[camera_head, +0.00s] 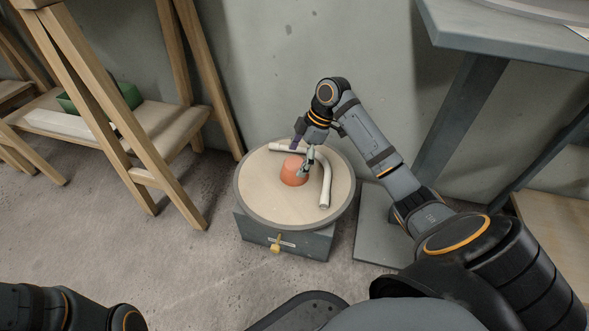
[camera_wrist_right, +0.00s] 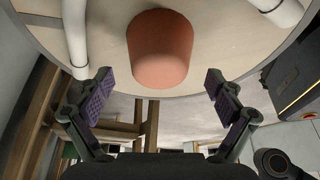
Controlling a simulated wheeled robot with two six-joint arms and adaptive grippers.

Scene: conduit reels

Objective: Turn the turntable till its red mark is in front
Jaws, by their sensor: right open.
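The turntable (camera_head: 262,203) is a round pale wooden disc with a grey rim, on a low grey box on the floor. A short orange-red cylinder (camera_head: 293,172) stands on it near the middle, and a white bent pipe (camera_head: 326,185) curves around it. I cannot make out a separate red mark on the rim. My right gripper (camera_head: 303,159) is open over the disc, close by the cylinder. In the right wrist view the cylinder (camera_wrist_right: 160,48) lies ahead, between the spread purple-padded fingers (camera_wrist_right: 158,84); I cannot tell whether they touch it. My left gripper is out of view.
A yellow pointer (camera_head: 275,246) sits on the box's front. A wooden trestle shelf (camera_head: 170,130) with a green box (camera_head: 128,94) stands at left. A grey table (camera_head: 505,40) stands at right. The floor in front of the turntable's left side is free.

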